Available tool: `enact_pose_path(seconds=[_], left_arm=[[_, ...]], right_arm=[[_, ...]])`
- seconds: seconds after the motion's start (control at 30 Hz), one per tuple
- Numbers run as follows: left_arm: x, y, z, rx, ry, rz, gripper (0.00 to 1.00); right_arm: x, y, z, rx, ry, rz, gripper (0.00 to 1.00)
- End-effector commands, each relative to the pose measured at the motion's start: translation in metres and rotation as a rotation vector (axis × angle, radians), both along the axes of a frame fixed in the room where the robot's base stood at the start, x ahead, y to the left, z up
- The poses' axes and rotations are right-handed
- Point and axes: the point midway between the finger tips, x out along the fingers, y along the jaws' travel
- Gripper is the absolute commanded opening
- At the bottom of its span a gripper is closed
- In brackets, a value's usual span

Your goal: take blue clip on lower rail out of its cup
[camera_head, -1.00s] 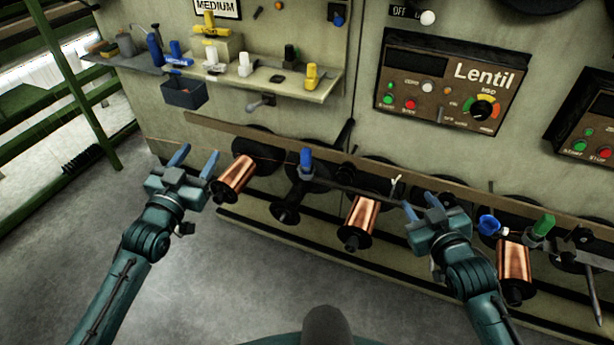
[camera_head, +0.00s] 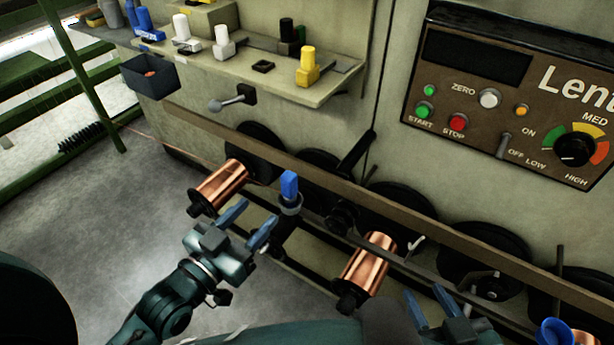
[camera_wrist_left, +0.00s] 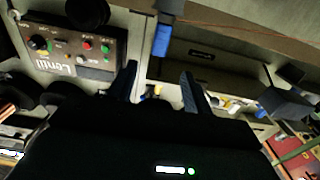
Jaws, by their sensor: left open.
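The blue clip (camera_head: 289,186) stands upright in a grey cup (camera_head: 291,206) on the lower rail (camera_head: 318,222), between two copper spools. My left gripper (camera_head: 248,222) is open and empty, just left of and below the cup, with its fingers pointing up and right. In the left wrist view the clip (camera_wrist_left: 161,40) appears upside down beyond the gap between the open fingers (camera_wrist_left: 159,76), apart from them. My right gripper (camera_head: 431,302) is low in the head view, right of the middle copper spool, with its fingers apart and nothing visible between them.
Copper spools stick out on the left (camera_head: 222,185) and in the middle (camera_head: 365,263). A long wooden board (camera_head: 400,205) runs above the rail. Another blue piece (camera_head: 555,332) is at the lower right. A shelf (camera_head: 330,85) with clips and a Lentil control panel (camera_head: 465,90) are above.

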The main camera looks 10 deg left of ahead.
Motion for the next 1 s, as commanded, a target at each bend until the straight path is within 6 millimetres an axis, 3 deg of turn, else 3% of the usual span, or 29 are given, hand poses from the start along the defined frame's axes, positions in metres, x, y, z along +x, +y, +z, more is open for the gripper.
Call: enact_pose_path(seconds=[0.17, 0.43, 0.73, 1.0], left_arm=[[0.014, -0.005, -0.001, -0.002, -0.002, 0.0, 0.5], [0.06, -0.022, -0.001, -0.001, -0.003, 0.0, 0.5], [0.082, -0.03, -0.004, -0.001, -0.001, 0.0, 0.5], [0.118, -0.044, -0.008, -0.002, -0.002, 0.0, 0.5]], right_arm=[[0.0, 0.001, -0.003, -0.003, 0.002, 0.004, 0.36], [0.001, 0.004, -0.011, -0.021, 0.002, 0.018, 0.36], [0.002, 0.005, -0.017, -0.031, -0.001, 0.025, 0.36], [0.008, 0.007, -0.017, -0.035, -0.075, 0.028, 0.36]])
